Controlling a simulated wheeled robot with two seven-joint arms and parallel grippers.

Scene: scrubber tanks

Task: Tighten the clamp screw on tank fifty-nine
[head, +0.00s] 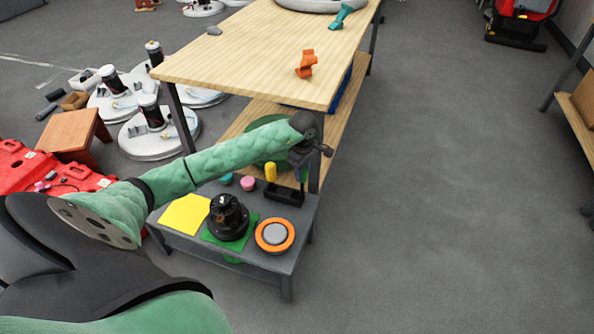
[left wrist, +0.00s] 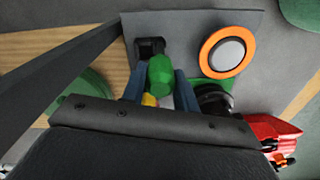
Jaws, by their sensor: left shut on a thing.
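My left gripper (head: 301,172) is over the back right of a small grey stand in the head view. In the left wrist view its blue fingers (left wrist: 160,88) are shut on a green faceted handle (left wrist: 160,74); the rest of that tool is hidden. A black holder (head: 285,194) sits just below the gripper and also shows in the left wrist view (left wrist: 150,46). No tank number or clamp screw is readable. Red tank-like bodies (head: 75,182) lie at the left. My right gripper is not in view.
The grey stand (head: 270,262) carries a yellow sheet (head: 185,214), a black fixture (head: 228,220) and an orange-rimmed disc (head: 275,235). A wooden bench (head: 240,55) stands behind. White round units (head: 150,145) are on the floor at left. The floor at right is clear.

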